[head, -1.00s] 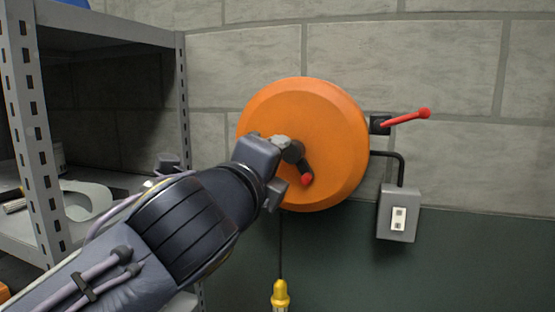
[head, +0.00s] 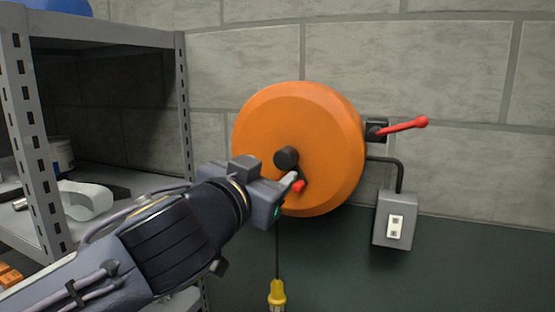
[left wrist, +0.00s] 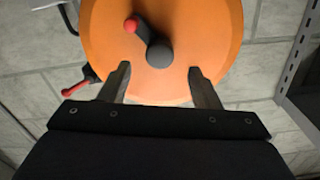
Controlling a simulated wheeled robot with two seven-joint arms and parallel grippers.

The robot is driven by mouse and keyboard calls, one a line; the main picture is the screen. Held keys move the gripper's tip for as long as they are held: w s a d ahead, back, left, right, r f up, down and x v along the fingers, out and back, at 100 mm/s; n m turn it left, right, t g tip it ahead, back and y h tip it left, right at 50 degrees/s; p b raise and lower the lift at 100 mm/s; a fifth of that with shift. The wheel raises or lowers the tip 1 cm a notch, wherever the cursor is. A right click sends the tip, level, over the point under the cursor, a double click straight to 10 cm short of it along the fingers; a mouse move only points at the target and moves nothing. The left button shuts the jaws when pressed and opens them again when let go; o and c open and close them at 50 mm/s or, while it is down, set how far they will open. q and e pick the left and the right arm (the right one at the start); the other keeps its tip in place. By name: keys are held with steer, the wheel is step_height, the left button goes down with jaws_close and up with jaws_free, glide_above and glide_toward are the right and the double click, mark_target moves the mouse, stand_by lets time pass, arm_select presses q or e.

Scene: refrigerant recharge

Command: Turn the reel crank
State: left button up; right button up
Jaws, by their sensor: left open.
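The orange reel (head: 325,140) is a large round drum on the wall. Its crank has a black hub (head: 286,158) at the centre and a short arm ending in a red knob (head: 299,186), down and slightly right of the hub. My left gripper (head: 290,181) is in front of the reel's lower left, near the knob, and hides part of the crank arm. In the left wrist view the gripper (left wrist: 159,70) is open and empty; the hub (left wrist: 159,53) shows between and beyond its fingertips. The knob (left wrist: 131,24) lies beyond the left-hand fingertip. My right gripper is not in view.
A red-handled lever (head: 405,126) sticks out right of the reel. A grey switch box (head: 395,220) is below it. A yellow plug-like end (head: 278,293) hangs on a cord under the reel. Grey metal shelving (head: 188,130) stands at left.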

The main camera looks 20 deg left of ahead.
mark_target(282, 162)
arm_select(q)
steer(key=w+p, duration=0.1)
steer(key=w, duration=0.4)
steer(key=shift+w+a, duration=0.1)
steer(key=shift+w, duration=0.25)
steer(key=c, duration=1)
